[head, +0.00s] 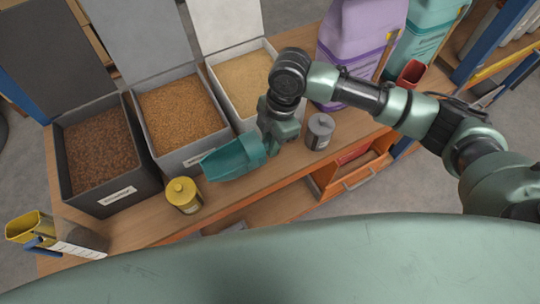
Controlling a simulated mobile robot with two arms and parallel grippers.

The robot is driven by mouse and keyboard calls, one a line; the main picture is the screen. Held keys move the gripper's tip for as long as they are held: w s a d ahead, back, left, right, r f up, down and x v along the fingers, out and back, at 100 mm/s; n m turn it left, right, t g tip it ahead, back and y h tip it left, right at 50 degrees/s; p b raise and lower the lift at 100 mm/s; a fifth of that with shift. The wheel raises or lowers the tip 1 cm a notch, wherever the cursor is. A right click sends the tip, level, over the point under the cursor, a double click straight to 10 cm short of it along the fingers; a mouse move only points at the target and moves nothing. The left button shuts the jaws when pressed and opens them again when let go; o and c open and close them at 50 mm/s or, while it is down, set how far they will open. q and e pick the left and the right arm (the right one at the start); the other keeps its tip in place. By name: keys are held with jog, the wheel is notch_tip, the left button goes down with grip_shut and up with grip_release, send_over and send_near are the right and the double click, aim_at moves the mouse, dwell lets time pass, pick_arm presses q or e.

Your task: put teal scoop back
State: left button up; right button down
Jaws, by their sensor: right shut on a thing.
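The teal scoop (232,161) is held in the air above the front edge of the bench, its open bowl toward the left. My right gripper (270,146) is shut on the scoop at its right end; the handle is mostly hidden by the gripper. The scoop is in front of the middle and right grain bins, apart from the yellow tin below it. My left gripper is not in view.
A dark bin (101,205), a grey bin (190,158) and a white bin (232,114) hold grain, lids raised. A yellow tin (184,195) and grey tin (320,131) stand near the front edge. Purple sack (350,45) and teal sack (425,30) stand right. A yellow scoop (28,225) is far left.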

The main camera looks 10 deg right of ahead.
jog(key=shift+f, duration=3.8)
jog(key=shift+f, duration=0.1)
jog(key=c, duration=1.3)
grip_release()
jog(key=shift+o, duration=0.2)
jog(key=r, duration=0.4)
jog(key=d+r, duration=0.1)
jog(key=r, duration=0.3)
jog(key=d+r, duration=0.1)
jog(key=r, duration=0.3)
jog(key=shift+w, duration=0.4)
